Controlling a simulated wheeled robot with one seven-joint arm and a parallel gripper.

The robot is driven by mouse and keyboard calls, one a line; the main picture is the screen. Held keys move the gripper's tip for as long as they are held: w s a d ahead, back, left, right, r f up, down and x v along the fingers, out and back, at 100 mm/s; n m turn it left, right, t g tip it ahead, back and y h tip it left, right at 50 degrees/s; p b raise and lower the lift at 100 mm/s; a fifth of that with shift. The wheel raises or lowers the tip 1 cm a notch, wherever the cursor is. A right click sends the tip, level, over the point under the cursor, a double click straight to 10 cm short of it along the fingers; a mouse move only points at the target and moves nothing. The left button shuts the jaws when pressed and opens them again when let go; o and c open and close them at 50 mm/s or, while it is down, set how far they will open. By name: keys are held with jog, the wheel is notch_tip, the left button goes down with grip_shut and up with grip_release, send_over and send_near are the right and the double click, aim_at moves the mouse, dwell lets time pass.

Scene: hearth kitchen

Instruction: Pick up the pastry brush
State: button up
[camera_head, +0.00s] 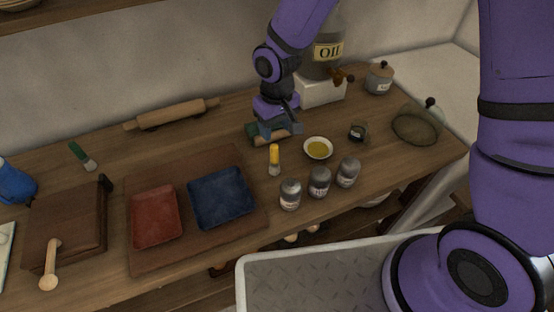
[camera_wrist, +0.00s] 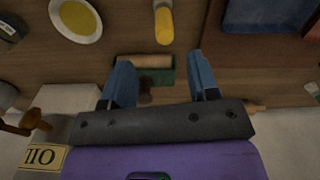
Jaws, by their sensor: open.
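My gripper (camera_head: 280,131) is low over the back middle of the counter, jaws apart. In the wrist view, its two blue fingers (camera_wrist: 159,72) frame a green piece with a tan wooden bar (camera_wrist: 145,62); the same thing shows partly hidden under my gripper in the head view (camera_head: 268,138). I cannot tell whether the fingers touch it. A brush-like tool with a yellow handle (camera_head: 274,153) and pale end lies just in front of it; its yellow end also shows in the wrist view (camera_wrist: 164,25). A green-handled brush with a pale end (camera_head: 82,156) lies far left.
A bowl of yellow liquid (camera_head: 318,148) and several jars (camera_head: 319,182) stand right and front. An oil container (camera_head: 322,60) on a white block (camera_head: 320,91) rises close behind. Red (camera_head: 154,218) and blue (camera_head: 222,199) trays sit left on a brown board. A rolling pin (camera_head: 172,114) lies behind.

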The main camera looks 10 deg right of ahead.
aim_at(275, 146)
notch_tip(275, 146, down, 4)
jog(key=shift+r, duration=0.2)
jog(key=shift+s+a+f, duration=0.15)
jog(key=shift+f, duration=1.15)
jog(key=shift+s+a+f, duration=0.1)
jog(key=shift+s+f, duration=0.05)
jog(key=shift+f, duration=1.15)
jog(key=c, duration=1)
